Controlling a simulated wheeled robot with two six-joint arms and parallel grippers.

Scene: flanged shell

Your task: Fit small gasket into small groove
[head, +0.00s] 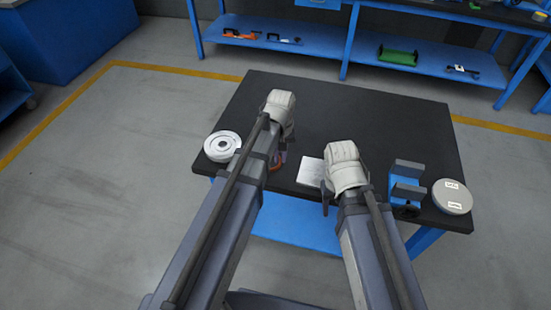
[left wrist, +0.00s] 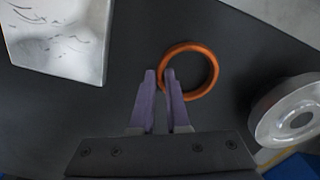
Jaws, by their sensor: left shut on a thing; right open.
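The orange ring, the gasket (left wrist: 214,72), shows in the left wrist view, with its left edge between the purple fingertips of my left gripper (left wrist: 164,76). The fingers are shut on it, and it appears flat to the camera over the dark tabletop. In the head view my left gripper (head: 279,160) is mostly hidden behind its arm. The pale round flanged shell (head: 222,146) lies left of it with concentric rings around a central hole; the shell also shows at the right of the left wrist view (left wrist: 290,112), apart from the gasket. My right gripper (head: 345,190) is open, mostly hidden by its arm.
A white plate or block (head: 311,172) lies between the arms. A blue and grey fixture (head: 407,181) and a grey labelled disc (head: 453,197) stand at the right of the black table (head: 370,110). The far part of the table is clear.

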